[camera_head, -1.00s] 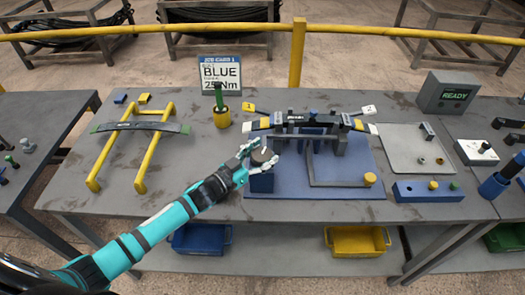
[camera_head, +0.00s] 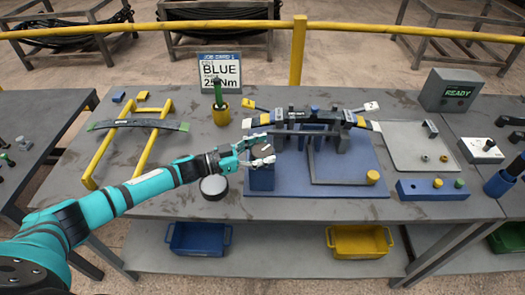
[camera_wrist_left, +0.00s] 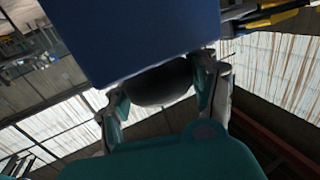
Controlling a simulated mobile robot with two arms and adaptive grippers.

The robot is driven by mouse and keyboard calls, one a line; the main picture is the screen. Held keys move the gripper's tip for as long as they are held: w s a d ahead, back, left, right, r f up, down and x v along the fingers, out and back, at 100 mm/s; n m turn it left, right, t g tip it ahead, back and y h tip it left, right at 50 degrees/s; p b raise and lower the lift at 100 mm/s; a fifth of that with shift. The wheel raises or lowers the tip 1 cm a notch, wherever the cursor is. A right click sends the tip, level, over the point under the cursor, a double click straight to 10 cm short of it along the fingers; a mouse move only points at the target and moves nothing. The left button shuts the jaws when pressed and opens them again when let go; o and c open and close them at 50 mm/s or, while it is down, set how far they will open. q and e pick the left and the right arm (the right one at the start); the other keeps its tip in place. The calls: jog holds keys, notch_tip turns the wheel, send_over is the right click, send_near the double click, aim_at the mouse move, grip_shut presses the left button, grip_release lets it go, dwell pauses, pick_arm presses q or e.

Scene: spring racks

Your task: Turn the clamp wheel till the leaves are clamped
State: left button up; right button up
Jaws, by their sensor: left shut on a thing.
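The dark leaves (camera_head: 310,117) lie as a curved stack across the blue fixture (camera_head: 345,160), with yellow and white tags at their ends. A blue block (camera_head: 261,179) stands at the fixture's front left corner. My left gripper (camera_head: 262,154) is at the top of this block. In the left wrist view its two fingers (camera_wrist_left: 160,95) close around a dark rounded part, which looks like the clamp wheel (camera_wrist_left: 162,84), against the blue block (camera_wrist_left: 140,35). In the head view my fingers mostly hide the wheel. My right gripper is out of view.
A yellow rack (camera_head: 151,157) holds another leaf (camera_head: 137,124) at left. A yellow cup (camera_head: 221,115) with a green-handled tool stands behind. A grey tray (camera_head: 419,160) is at right.

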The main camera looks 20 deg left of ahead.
pick_arm(q)
jog(key=o, duration=1.2)
jog(key=shift+c, duration=0.2)
jog(key=shift+s+a, duration=0.15)
jog(key=shift+a, duration=0.1)
jog(key=v, duration=1.1)
jog(key=shift+s, duration=0.15)
jog(key=shift+a, duration=0.15)
